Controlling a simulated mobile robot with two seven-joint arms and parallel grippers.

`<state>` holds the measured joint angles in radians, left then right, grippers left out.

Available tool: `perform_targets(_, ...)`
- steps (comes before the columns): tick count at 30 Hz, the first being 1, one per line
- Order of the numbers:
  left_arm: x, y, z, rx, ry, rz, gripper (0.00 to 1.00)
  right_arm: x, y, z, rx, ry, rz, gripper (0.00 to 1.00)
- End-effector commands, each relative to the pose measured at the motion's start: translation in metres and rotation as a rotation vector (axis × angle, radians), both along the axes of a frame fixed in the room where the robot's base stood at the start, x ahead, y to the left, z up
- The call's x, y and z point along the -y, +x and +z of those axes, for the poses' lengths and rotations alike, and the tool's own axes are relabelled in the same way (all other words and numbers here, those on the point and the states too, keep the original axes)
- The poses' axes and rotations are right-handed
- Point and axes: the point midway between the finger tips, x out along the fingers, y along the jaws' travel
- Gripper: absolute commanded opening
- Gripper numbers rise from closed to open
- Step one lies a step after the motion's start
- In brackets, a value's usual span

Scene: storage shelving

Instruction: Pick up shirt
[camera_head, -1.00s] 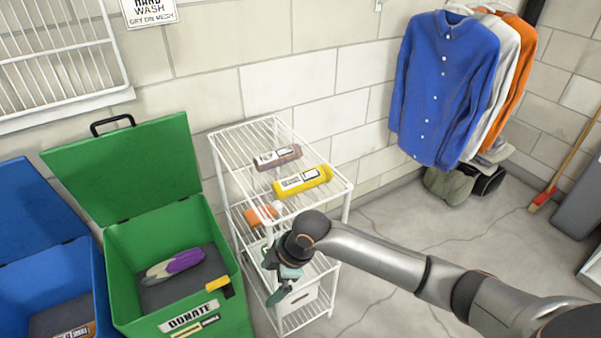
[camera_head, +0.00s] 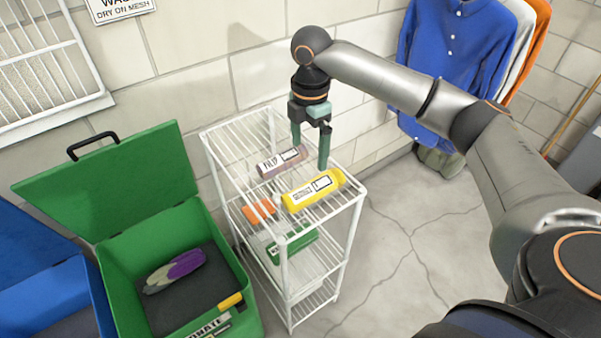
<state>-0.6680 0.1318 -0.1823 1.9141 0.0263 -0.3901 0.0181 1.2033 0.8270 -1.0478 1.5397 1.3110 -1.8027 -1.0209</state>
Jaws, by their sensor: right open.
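A blue buttoned shirt (camera_head: 448,62) hangs at the upper right, partly hidden behind my right arm. A white garment (camera_head: 514,42) and an orange garment (camera_head: 538,40) hang beside it. My right gripper (camera_head: 310,153) is open and empty, pointing down over the top of the white wire shelf (camera_head: 236,135). Its fingers are near a mauve labelled roll (camera_head: 282,162) and a yellow labelled roll (camera_head: 314,190) on that top level. The gripper is well left of the blue shirt. My left gripper is not in view.
An orange item (camera_head: 259,210) and a green item (camera_head: 292,244) lie on lower shelf levels. A green open bin (camera_head: 118,250) holds a purple and grey item (camera_head: 174,272). A blue bin (camera_head: 75,290) stands left of it. The floor (camera_head: 405,225) right of the shelf is clear.

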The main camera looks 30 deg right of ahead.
Motion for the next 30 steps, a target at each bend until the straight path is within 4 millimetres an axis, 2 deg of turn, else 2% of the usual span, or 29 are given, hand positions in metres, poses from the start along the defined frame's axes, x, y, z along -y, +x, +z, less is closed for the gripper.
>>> perform_targets(4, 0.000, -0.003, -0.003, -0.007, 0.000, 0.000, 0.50, 0.001, -0.001, -0.014, -0.004, -0.001, -0.001, 1.00)
perform_targets(12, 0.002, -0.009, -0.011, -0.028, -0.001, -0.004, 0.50, 0.002, -0.001, -0.061, -0.003, -0.001, -0.002, 1.00)
perform_targets(20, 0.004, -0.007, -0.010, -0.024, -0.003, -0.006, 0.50, 0.004, -0.003, -0.082, -0.002, -0.001, -0.002, 1.00)
perform_targets(27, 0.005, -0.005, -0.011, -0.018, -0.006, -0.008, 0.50, 0.010, -0.007, -0.117, -0.002, -0.001, 0.000, 1.00)
perform_targets(30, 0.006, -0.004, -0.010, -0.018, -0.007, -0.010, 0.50, 0.010, -0.007, -0.124, 0.000, -0.001, 0.000, 1.00)
